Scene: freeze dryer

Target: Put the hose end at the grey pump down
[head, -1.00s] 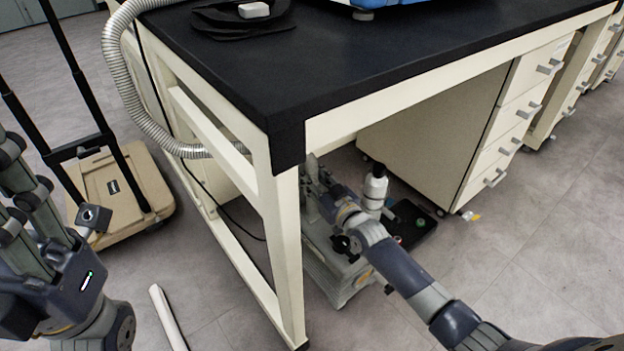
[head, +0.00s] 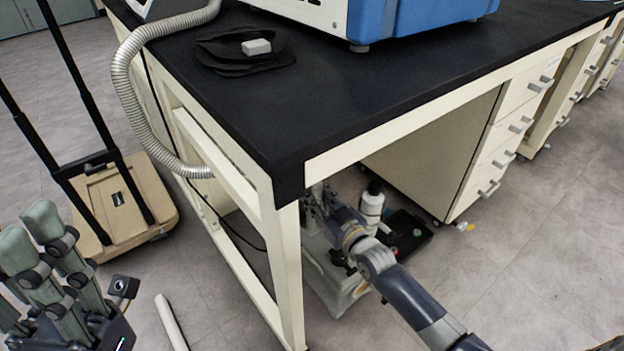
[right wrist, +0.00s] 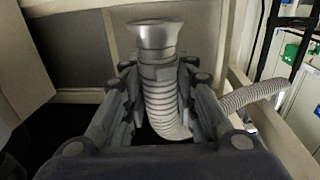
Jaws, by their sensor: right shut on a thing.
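The corrugated hose (head: 125,85) runs off the bench's left end, and its lower part passes behind the bench frame. In the right wrist view the hose end (right wrist: 153,38) is a flared metal flange pointing up, with ribbed hose below it. My right gripper (right wrist: 158,85) is shut on the hose just below the flange. In the head view my right gripper (head: 318,198) is under the bench, partly hidden by the front leg, above the grey pump (head: 345,290). My left gripper (head: 35,235) is at the lower left, away from the hose; its opening is unclear.
The black bench top (head: 330,85) and its cream leg (head: 288,270) stand close to my right arm. A white bottle (head: 372,205) and a black tray (head: 410,236) are beside the pump. A beige cart (head: 122,205) and a white tube (head: 171,322) are on the floor.

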